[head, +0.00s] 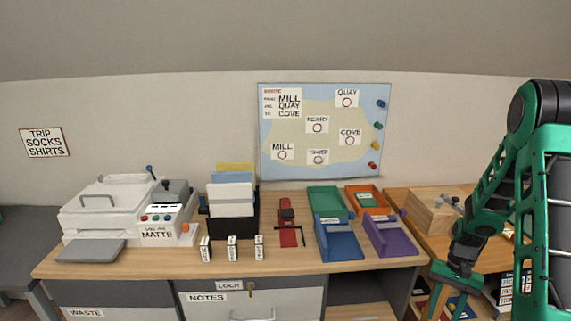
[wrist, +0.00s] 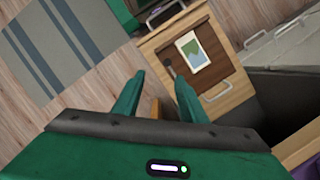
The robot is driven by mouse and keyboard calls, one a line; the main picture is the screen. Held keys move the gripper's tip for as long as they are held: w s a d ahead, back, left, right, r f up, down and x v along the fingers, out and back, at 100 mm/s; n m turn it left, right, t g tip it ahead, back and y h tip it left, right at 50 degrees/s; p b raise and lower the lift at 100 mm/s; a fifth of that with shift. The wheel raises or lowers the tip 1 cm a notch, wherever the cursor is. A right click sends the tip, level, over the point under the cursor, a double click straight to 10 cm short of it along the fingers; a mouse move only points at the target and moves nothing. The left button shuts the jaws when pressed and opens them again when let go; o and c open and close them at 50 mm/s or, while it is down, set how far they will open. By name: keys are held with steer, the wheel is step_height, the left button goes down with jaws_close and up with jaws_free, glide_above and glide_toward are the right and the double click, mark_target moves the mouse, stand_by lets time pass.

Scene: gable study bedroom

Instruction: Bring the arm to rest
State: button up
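My arm, green and black, comes in from the right edge of the head view and bends down. My gripper (head: 448,300) hangs at its lower end, beside the right end of the wooden desk (head: 385,283) and in front of a shelf area. In the wrist view my gripper (wrist: 158,82) shows two green fingers standing apart. I see nothing clearly held between them; a small orange-brown strip shows low in the gap, and I cannot tell what it belongs to.
A printer (head: 110,205), a black file holder (head: 232,228) and coloured trays, one blue (head: 340,246), stand on the desk. A wooden box (head: 432,212) sits near my arm.

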steer(key=s+a+r+t+h, duration=0.1)
steer(key=s+r, duration=0.3)
steer(key=r, duration=0.5)
steer(key=s+a+r+h, duration=0.1)
steer(key=s+r, duration=0.4)
steer(key=r, duration=0.4)
steer(key=s+a+r+t, duration=0.1)
steer(key=s+a+r, duration=0.1)
steer(key=s+r, duration=0.2)
steer(key=s+a+r+n+t, duration=0.1)
steer(key=s+r, duration=0.3)
steer(key=s, duration=0.6)
steer(key=shift+a+r+n, duration=0.15)
steer(key=shift+a+n, duration=0.15)
steer(key=shift+a, duration=0.3)
